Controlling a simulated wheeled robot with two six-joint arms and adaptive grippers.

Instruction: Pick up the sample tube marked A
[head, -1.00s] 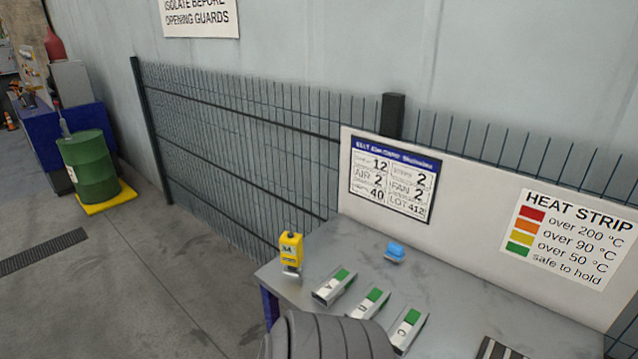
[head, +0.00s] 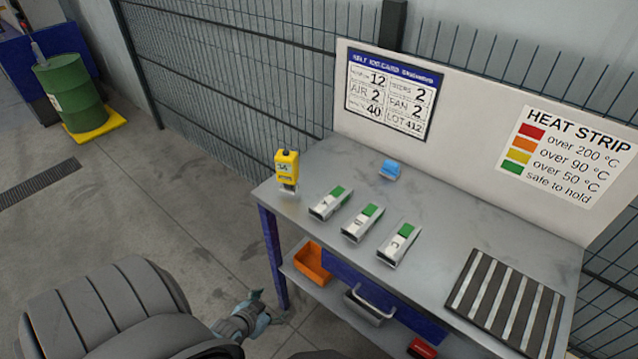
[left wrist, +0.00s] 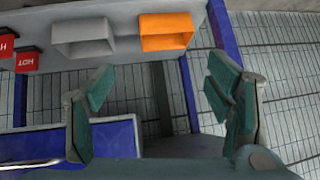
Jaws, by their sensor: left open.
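Three short silvery tubes with green patches lie in a row on the grey table (head: 455,233). The leftmost is the sample tube marked A (head: 331,203); its letter is clearer in the earlier head frame. Beside it lie a middle tube (head: 363,222) and a right tube marked C (head: 399,245). My left gripper (head: 264,308) is open and empty, low in front of the table's left end, below the top and apart from the tubes. In the left wrist view its open fingers (left wrist: 160,97) point toward the table's underside; no tube shows there.
A yellow device (head: 287,168) stands at the table's left corner, a blue object (head: 390,170) lies behind the tubes, and a striped rack (head: 506,300) is at right. An orange bin (head: 312,262) and grey bin (head: 368,305) sit on the lower shelf. A mesh fence stands behind.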

